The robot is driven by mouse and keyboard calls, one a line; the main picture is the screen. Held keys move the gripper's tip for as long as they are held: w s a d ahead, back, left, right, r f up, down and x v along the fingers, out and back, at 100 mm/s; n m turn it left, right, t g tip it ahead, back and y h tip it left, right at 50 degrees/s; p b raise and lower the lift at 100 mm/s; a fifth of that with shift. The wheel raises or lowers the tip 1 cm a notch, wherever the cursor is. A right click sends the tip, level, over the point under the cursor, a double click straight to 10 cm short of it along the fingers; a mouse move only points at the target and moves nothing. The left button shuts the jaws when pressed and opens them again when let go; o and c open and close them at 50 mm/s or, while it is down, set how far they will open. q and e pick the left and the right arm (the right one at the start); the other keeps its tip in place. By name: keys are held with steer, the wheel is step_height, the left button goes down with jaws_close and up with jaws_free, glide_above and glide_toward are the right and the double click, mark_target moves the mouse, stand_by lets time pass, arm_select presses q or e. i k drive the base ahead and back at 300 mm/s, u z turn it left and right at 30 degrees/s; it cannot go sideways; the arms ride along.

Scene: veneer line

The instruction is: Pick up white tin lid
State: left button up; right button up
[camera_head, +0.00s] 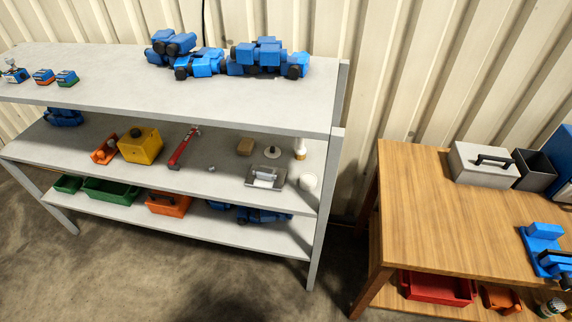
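A round white object (308,181) that looks like the white tin lid lies near the right end of the grey rack's middle shelf (215,187). I cannot tell whether it is a loose lid or sits on a tin. A smaller pale disc with a dark knob (272,152) lies further back on the same shelf. Neither of my grippers shows in the head view, and nothing touches the white object.
A trowel-like metal tool (266,177) lies just left of the white object, and a white-and-yellow bottle (300,149) stands behind it. The rack's top shelf (200,95) overhangs, and a right post (320,220) stands close by. A wooden table (440,215) is at right.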

mark_target(272, 152)
steer(key=z, duration=0.1)
steer(key=k, duration=0.4)
steer(key=u, duration=1.15)
steer(key=i, duration=0.6)
steer(key=u, duration=0.6)
steer(key=i, duration=0.7)
steer(key=z, duration=0.2)
